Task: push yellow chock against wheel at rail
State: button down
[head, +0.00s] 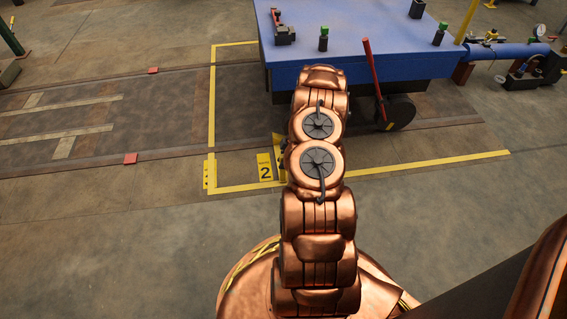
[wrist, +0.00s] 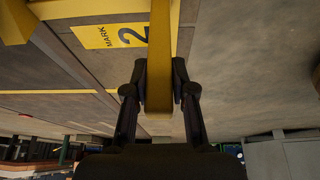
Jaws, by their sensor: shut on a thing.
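My gripper (wrist: 160,85) is shut on a yellow bar-like part, which I take to be the yellow chock (wrist: 160,50); it runs up out of the wrist view. In the head view a sliver of yellow (head: 279,146) shows beside my arm, and my arm hides most of it and the gripper. A dark wheel (head: 399,114) stands under the right part of the blue cart (head: 360,55), on or at the near rail (head: 455,127). Any other wheel behind my arm is hidden. I cannot tell whether the chock touches a wheel.
A yellow "2" plate (head: 265,168) lies on the floor left of my arm; it also shows in the wrist view (wrist: 110,36). Yellow floor lines (head: 430,164) border the area. A red lever (head: 374,80) leans at the cart's side. The near floor (head: 120,240) is clear.

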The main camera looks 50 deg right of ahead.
jog(key=shift+s+d+b, duration=0.15)
jog(key=shift+s+d, duration=0.05)
jog(key=shift+d, duration=0.35)
jog(key=shift+s+d+b, duration=0.15)
jog(key=shift+d, duration=0.35)
jog(key=shift+s+d+b, duration=0.4)
jog(key=shift+d, duration=0.25)
jog(key=c, duration=0.9)
grip_release()
jog(key=shift+a, duration=0.1)
